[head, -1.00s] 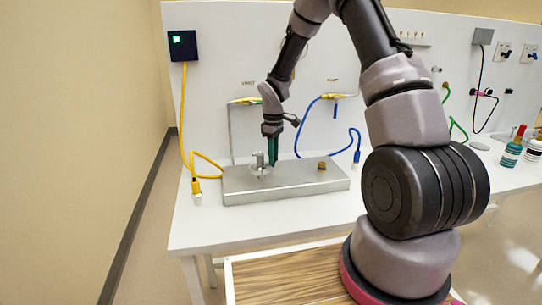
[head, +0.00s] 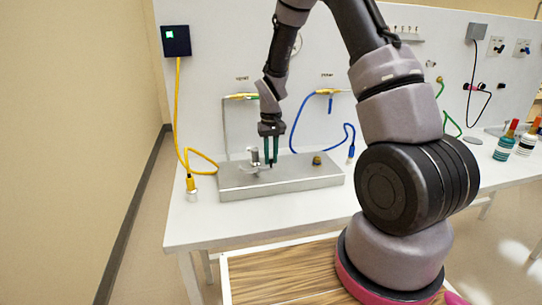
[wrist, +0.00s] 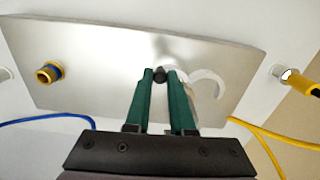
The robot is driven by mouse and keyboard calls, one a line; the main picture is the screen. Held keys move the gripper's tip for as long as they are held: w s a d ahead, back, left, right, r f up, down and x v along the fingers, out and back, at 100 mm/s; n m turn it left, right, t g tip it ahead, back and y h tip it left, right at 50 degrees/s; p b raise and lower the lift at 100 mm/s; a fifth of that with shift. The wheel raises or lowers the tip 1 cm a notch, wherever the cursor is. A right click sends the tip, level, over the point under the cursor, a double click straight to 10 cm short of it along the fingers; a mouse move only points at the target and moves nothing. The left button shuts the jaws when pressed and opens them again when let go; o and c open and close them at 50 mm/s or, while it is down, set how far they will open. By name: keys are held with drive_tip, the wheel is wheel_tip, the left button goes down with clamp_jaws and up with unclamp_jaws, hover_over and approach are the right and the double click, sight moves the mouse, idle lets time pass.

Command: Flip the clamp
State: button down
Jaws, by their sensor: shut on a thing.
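The clamp (head: 255,161) is a small silver fitting near the left end of the metal box top. In the wrist view its pale curved hook (wrist: 208,78) shows right of my fingers, with a dark rounded knob between the fingers. My gripper (head: 270,163) points down beside the clamp, with two green fingers. In the wrist view my gripper (wrist: 161,72) is closed on the clamp's dark-tipped part. The fingers hide much of that part, so the clamp's exact tilt is hard to tell.
The metal box (head: 305,176) stands on the white bench (head: 225,222). A brass fitting (head: 317,160) is on its right side. A yellow cable (head: 179,120) hangs at left and a blue hose (head: 295,130) behind. Bottles (head: 505,145) stand at far right.

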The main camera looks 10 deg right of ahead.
sight(271, 160)
drive_tip(key=shift+s+a+m, duration=0.1)
drive_tip(key=shift+s+m, duration=0.05)
drive_tip(key=shift+m, duration=0.25)
drive_tip(key=c, duration=0.8)
unclamp_jaws()
drive_tip(key=shift+o, duration=0.2)
wheel_tip(271, 160, up, 11)
